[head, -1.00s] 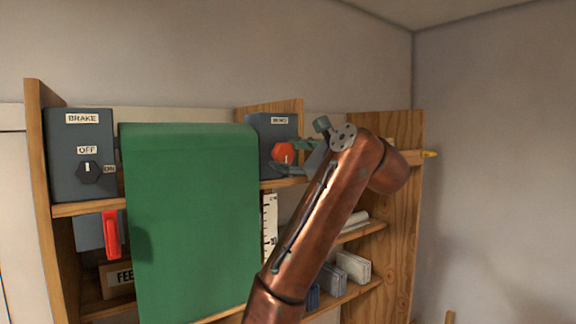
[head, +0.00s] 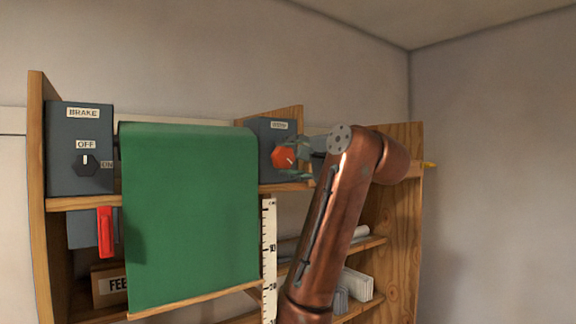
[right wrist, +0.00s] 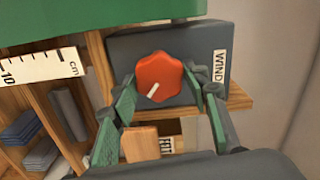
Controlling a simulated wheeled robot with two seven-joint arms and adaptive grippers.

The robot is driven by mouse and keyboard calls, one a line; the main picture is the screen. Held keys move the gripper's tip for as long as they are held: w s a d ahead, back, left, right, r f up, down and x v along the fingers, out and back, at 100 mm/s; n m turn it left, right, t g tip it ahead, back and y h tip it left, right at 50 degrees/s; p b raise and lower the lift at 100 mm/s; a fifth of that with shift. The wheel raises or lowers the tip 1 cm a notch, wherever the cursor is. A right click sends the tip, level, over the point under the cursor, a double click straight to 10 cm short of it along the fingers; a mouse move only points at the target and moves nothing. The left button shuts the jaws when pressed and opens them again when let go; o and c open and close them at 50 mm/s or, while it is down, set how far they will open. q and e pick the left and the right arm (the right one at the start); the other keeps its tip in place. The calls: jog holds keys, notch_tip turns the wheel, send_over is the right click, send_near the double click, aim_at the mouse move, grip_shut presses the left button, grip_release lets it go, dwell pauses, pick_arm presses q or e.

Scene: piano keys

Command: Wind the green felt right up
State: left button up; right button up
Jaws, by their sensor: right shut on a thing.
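The green felt (head: 190,215) hangs from its roller between two grey boxes, with a wooden bar (head: 195,301) along its lower edge. The red knob (head: 283,157) is on the right-hand grey box marked WIND; it also shows in the right wrist view (right wrist: 158,74) with a white pointer line. My right gripper (head: 291,158) is shut on the red knob, its green-padded fingers (right wrist: 161,92) on either side of it. The black brake knob (head: 86,164) on the left box has its pointer up at OFF. My left gripper is out of view.
A white ruler (head: 269,250) stands upright at the felt's right edge. A red handle (head: 105,232) hangs below the brake box, above a FEED label (head: 112,286). My right arm hides part of the right-hand shelves. The wall at right is clear.

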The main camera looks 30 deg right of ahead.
jog(key=n+b, duration=0.1)
jog(key=n, duration=0.1)
jog(key=shift+f+n, duration=0.1)
jog(key=shift+n, duration=0.3)
jog(key=n+b, duration=0.1)
jog(key=n, duration=0.2)
jog(key=shift+n, duration=0.3)
jog(key=n, duration=0.3)
jog(key=shift+n+b, duration=0.3)
jog(key=n, duration=0.2)
jog(key=shift+n, duration=0.4)
jog(key=n, duration=0.2)
jog(key=shift+a+n, duration=0.1)
jog(key=shift+n, duration=0.2)
jog(key=n, duration=0.3)
jog(key=shift+n, duration=0.4)
jog(key=n, duration=0.3)
jog(key=shift+p, duration=0.4)
jog(key=shift+a+n+p, duration=0.15)
jog(key=shift+n+p, duration=0.2)
jog(key=shift+n, duration=1.35)
